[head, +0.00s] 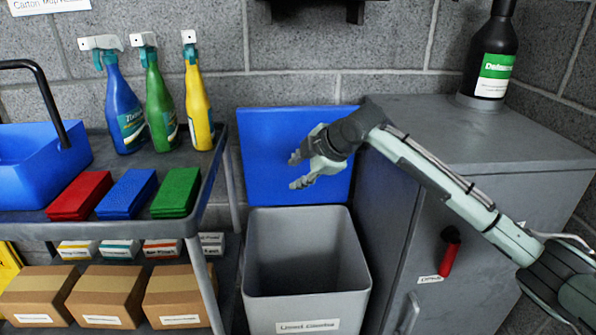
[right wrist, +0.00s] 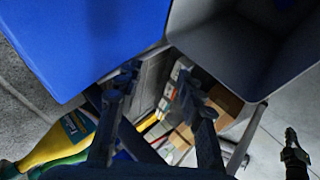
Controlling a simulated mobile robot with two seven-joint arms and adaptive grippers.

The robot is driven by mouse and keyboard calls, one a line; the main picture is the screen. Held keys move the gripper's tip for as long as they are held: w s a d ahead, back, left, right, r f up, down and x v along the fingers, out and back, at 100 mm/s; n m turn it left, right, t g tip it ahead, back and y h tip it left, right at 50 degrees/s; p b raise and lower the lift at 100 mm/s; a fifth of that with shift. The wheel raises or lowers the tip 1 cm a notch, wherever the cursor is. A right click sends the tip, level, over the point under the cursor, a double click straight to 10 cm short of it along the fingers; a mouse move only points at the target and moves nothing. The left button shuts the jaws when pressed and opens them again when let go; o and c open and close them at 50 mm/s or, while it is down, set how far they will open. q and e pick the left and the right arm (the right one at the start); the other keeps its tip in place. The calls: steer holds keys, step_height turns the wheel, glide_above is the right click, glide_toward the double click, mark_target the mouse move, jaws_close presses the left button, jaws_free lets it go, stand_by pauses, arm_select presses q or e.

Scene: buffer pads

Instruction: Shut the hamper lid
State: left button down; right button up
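The hamper is a tall grey bin (head: 305,307) with a white label on its front, and its open top shows an empty-looking inside. Its blue lid (head: 270,150) stands raised behind the bin, near the block wall. My right gripper (head: 299,171) is in front of the lid and above the bin's opening, with its fingers apart and nothing between them. In the right wrist view the open fingers (right wrist: 162,98) show, with the blue lid (right wrist: 80,40) at upper left and the grey bin (right wrist: 235,45) at upper right. My left gripper is not seen in the head view.
A grey cabinet (head: 460,140) stands close on the right, bearing a black bottle (head: 492,55).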

steer(key=v, duration=1.2)
steer(key=shift+a+r, duration=0.1)
